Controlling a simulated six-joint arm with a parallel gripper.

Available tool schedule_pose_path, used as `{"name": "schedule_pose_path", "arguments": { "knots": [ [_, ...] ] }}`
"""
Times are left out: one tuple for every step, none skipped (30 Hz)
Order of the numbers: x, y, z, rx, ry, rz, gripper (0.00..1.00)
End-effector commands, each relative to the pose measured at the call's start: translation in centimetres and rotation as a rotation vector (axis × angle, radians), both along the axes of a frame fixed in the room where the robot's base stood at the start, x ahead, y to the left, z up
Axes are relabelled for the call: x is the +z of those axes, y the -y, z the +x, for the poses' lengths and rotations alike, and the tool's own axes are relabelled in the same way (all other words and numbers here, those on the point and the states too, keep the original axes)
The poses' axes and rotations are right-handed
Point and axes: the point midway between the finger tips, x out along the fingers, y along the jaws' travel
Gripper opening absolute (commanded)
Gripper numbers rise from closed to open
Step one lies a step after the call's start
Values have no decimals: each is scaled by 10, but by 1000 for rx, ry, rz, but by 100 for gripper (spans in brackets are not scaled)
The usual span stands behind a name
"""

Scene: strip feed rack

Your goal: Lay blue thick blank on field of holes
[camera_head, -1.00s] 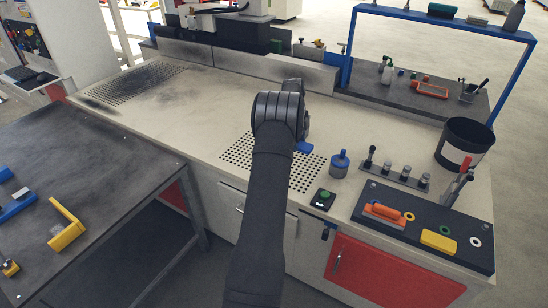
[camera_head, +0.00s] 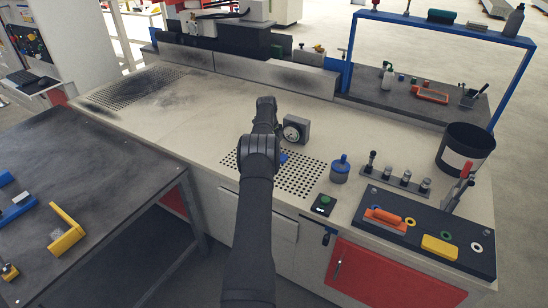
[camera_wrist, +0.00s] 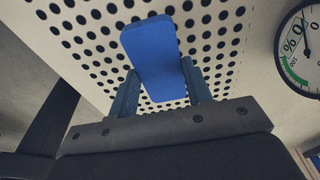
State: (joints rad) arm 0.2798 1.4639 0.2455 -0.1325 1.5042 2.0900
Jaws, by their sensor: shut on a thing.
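The blue thick blank (camera_wrist: 155,58) is between the two fingers of my gripper (camera_wrist: 160,90) in the wrist view. My gripper is shut on it, and the blank sticks out past the fingertips. The field of holes (camera_wrist: 90,45) spreads behind and below the blank. In the head view, a small blue part of the blank (camera_head: 283,157) shows beside my arm, over the field of holes (camera_head: 300,178). My arm hides the gripper there. I cannot tell whether the blank touches the surface.
A round dial gauge (camera_head: 294,131) stands just behind the field of holes; it also shows at the right of the wrist view (camera_wrist: 302,48). A blue-topped pot (camera_head: 340,168) and a green-button box (camera_head: 323,205) stand to the right.

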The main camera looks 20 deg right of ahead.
Motion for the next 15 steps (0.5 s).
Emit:
{"name": "schedule_pose_path", "arguments": {
  "knots": [
    [-7,0,0,0,-1,0,0],
    [-12,0,-1,0,-2,1,0],
    [-18,0,-1,0,-2,1,0],
    [-22,0,-1,0,-1,0,0],
    [-25,0,0,0,0,0,0],
    [-28,0,0,0,0,0,0],
    [-29,0,0,0,1,-1,0],
    [-29,0,0,0,1,-1,0],
    [-29,0,0,0,1,0,0],
    [-28,0,0,0,1,0,0],
    [-28,0,0,0,1,0,0],
    [-28,0,0,0,1,0,0],
    [-28,0,0,0,1,0,0],
    [-29,0,0,0,1,-1,0],
    [-30,0,0,0,1,-1,0]
  ]
}}
